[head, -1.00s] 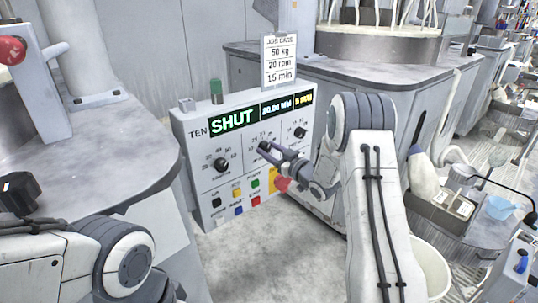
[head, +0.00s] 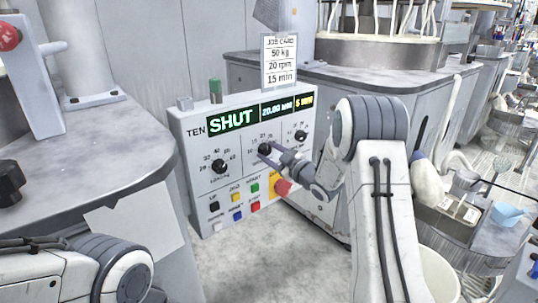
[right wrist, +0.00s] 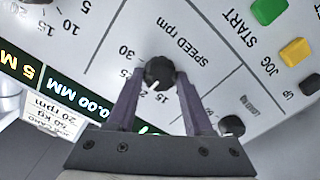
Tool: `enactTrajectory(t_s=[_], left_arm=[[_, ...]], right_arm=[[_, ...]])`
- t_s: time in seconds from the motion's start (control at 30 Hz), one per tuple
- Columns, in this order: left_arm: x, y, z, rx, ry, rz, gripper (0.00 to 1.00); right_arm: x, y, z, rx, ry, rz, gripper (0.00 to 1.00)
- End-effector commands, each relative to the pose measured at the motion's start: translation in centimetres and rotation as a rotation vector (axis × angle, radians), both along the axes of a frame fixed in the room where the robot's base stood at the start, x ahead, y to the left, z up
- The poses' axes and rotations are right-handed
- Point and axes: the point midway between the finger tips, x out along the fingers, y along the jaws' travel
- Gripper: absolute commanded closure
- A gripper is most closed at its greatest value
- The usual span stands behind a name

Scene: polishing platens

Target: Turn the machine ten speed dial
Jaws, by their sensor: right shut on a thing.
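The machine ten panel (head: 181,125) is a grey box with a display reading SHUT. Its middle dial, the black speed dial (head: 264,149), is partly covered by my right gripper (head: 268,152). In the right wrist view the dial (right wrist: 160,73), labelled SPEED rpm, sits between the two fingertips of my right gripper (right wrist: 158,82), which is shut on it. A white pointer mark on the dial faces the 15 and 20 figures. My left arm shows at the lower left of the head view; its gripper is out of view.
The loading dial (head: 219,167) is left of the speed dial, another dial (head: 301,136) right. Coloured buttons (head: 255,207) and a red knob (head: 283,187) lie below. A job card (head: 280,62) above reads 50 kg, 20 rpm, 15 min. A grey bench (head: 100,150) is at left.

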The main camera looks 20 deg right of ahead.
Motion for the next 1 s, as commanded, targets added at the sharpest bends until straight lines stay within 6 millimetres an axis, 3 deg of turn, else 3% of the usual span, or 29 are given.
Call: enactTrajectory(t_s=[0.23,0.27,0.3,0.33,0.73,1.0], left_arm=[[0.0,0.0,0.0,0.0,0.0,0.0,0.5],[0.0,0.0,0.0,0.0,0.0,0.0,0.5],[0.0,0.0,0.0,0.0,0.0,0.0,0.5],[0.0,0.0,0.0,0.0,0.0,0.0,0.5],[0.0,0.0,0.1,0.0,0.0,0.0,0.5],[0.0,0.0,0.6,0.0,0.0,0.0,0.5]], right_arm=[[-0.1,0.0,-0.1,0.001,0.004,0.001,1.0],[-0.1,0.0,-0.1,0.001,0.004,0.001,0.41],[-0.1,0.0,-0.1,0.001,0.004,0.001,0.26],[-0.1,0.0,-0.1,0.001,0.004,0.001,0.19],[-0.6,-0.2,-0.1,0.001,0.004,0.0,0.19],[-5.2,-2.0,0.0,0.003,0.004,-0.004,0.19]])
